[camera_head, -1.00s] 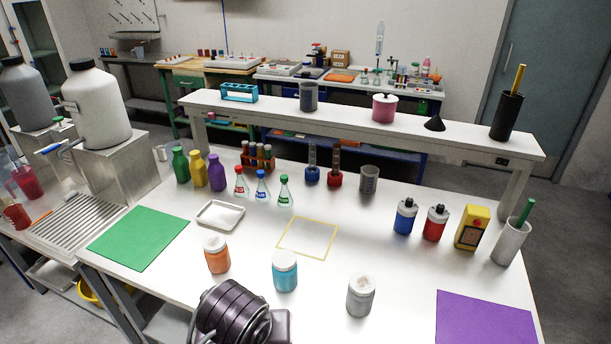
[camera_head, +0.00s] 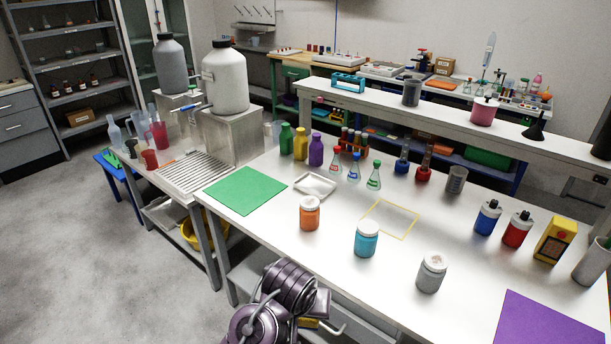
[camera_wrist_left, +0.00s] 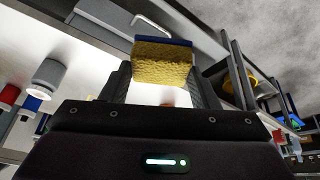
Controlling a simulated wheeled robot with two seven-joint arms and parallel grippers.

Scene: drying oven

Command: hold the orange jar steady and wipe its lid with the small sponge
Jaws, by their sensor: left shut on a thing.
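The orange jar (camera_head: 310,215) stands upright on the white bench in the head view, with a pale lid on top. No gripper touches it. My left gripper (camera_wrist_left: 160,78) is shut on the small sponge (camera_wrist_left: 163,62), yellow with a dark blue face, in the left wrist view. In the head view my left arm is at the bottom, in front of the bench and well short of the jar; its fingertips cannot be made out clearly there. My right gripper is not in view.
A blue jar (camera_head: 366,239) and a grey jar (camera_head: 432,272) stand right of the orange jar. A white tray (camera_head: 315,186) and a yellow outlined square (camera_head: 391,219) lie behind. A green mat (camera_head: 243,190) lies left, a purple mat (camera_head: 540,322) right.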

